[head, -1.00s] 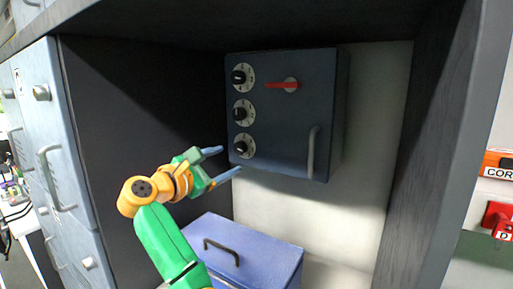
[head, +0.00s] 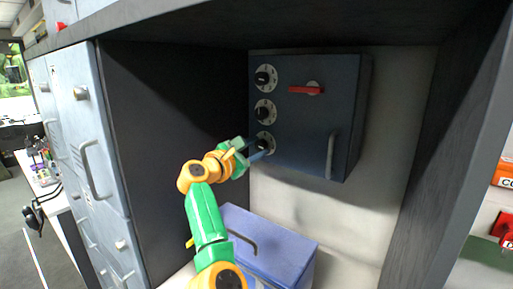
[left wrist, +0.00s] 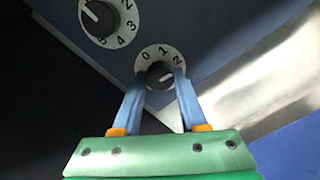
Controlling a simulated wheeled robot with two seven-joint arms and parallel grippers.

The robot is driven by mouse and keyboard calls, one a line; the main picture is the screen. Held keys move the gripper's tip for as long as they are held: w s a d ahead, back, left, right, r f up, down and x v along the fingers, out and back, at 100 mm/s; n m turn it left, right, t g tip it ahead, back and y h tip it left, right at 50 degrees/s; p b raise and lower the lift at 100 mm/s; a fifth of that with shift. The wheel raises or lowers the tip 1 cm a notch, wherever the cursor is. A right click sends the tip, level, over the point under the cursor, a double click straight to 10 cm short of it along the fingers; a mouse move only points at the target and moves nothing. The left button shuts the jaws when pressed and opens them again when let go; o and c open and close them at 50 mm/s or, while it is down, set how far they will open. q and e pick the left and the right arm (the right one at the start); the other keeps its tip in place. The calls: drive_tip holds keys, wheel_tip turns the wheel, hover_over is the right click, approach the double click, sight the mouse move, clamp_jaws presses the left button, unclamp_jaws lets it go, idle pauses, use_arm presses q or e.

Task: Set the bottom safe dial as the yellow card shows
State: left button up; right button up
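The dark blue safe (head: 300,130) is on the back wall of the recess, with three dials in a column on its left. My left gripper (head: 257,149) is at the bottom dial (head: 266,136). In the left wrist view, its two blue fingers (left wrist: 160,88) stand apart on either side of the bottom dial's black knob (left wrist: 158,72). I cannot tell whether they touch it. The marks 0, 1 and 2 show on this dial; its lower part is hidden. The middle dial (head: 265,112) also shows in the left wrist view (left wrist: 108,18). No yellow card and no right gripper are in view.
The safe has a red lever (head: 306,90) and a grey handle (head: 331,155). A blue box (head: 280,246) with a dark handle stands below it. Grey-blue lockers (head: 92,140) are at the left. A dark upright (head: 455,150) bounds the recess at the right.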

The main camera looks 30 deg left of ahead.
use_arm(q)
clamp_jaws()
